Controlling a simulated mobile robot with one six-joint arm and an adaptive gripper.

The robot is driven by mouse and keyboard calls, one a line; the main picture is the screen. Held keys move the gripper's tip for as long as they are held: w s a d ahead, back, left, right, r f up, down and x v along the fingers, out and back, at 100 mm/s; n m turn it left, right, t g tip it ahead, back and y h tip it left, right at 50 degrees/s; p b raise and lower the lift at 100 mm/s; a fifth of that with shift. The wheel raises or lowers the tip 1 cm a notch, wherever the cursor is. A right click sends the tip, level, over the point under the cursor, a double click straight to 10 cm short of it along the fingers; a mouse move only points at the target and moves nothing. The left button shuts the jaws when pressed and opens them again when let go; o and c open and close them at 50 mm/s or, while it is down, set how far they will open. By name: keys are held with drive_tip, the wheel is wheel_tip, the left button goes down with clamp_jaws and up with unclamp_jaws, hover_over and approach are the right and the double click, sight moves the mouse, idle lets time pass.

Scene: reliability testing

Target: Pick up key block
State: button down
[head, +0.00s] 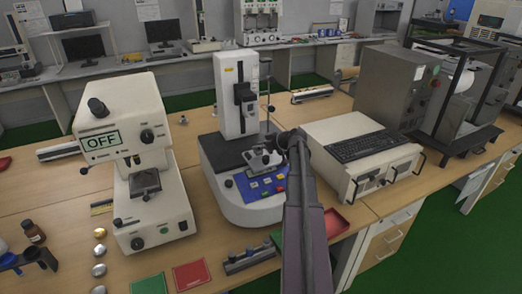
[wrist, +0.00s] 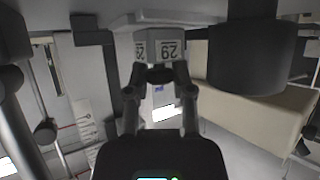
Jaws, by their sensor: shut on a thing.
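A pale block (wrist: 168,50) marked "29" is at the fingertips of my gripper (wrist: 160,74) in the wrist view. I take it to be the key block. The two fingers are closed on its lower part, and its top edge runs up out of clear sight. In the head view my gripper (head: 262,158) is over the front of the white tester with the blue control panel, at the end of my dark arm. The block cannot be made out clearly there.
The white tester (head: 229,95) has a tall column behind my gripper. A beige tester (head: 120,125) reading "OFF" stands to the left. A keyboard (head: 367,146) lies on a beige box to the right. Red (head: 191,275) and green (head: 149,285) trays lie in front.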

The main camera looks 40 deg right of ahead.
drive_tip(key=shift+r, duration=0.1)
wheel_tip(320, 180, up, 4)
drive_tip(key=p, duration=0.4)
drive_tip(key=s+d+p, duration=0.1)
drive_tip(key=s+d, duration=0.6)
drive_tip(key=s, duration=0.7)
drive_tip(key=shift+d+r, duration=0.2)
drive_tip(key=shift+r, duration=0.2)
